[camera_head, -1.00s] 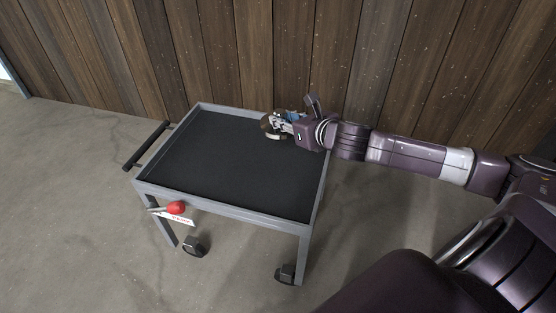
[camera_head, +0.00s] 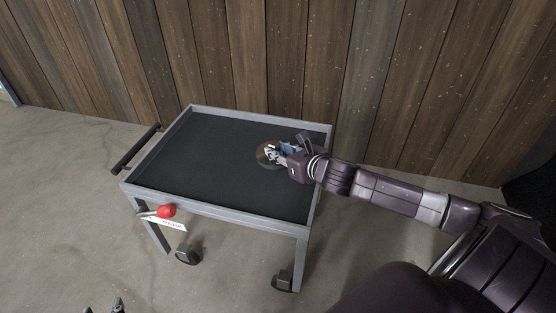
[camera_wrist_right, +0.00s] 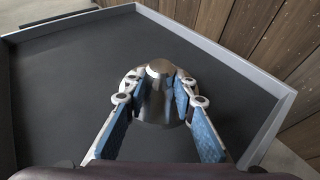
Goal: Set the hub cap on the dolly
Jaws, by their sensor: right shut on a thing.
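The dolly (camera_head: 146,201) is a grey metal frame with a black top, standing in the middle of the head view. The hub cap (camera_head: 263,156) is a shiny round disc over the right part of the dolly top. In the right wrist view the hub cap (camera_wrist_right: 158,70) shows its raised centre between the blue-padded fingers. My right gripper (camera_head: 273,153) is shut on that centre. I cannot tell whether the disc touches the black top. My left gripper (camera_head: 103,306) barely shows at the bottom left edge, its two tips apart with nothing seen between them.
The dolly has a raised grey rim, a black push handle (camera_head: 135,148) at its left and a red knob (camera_head: 166,211) with a white tag at the front. A wooden plank wall (camera_head: 230,50) stands behind. Most of the black top is bare.

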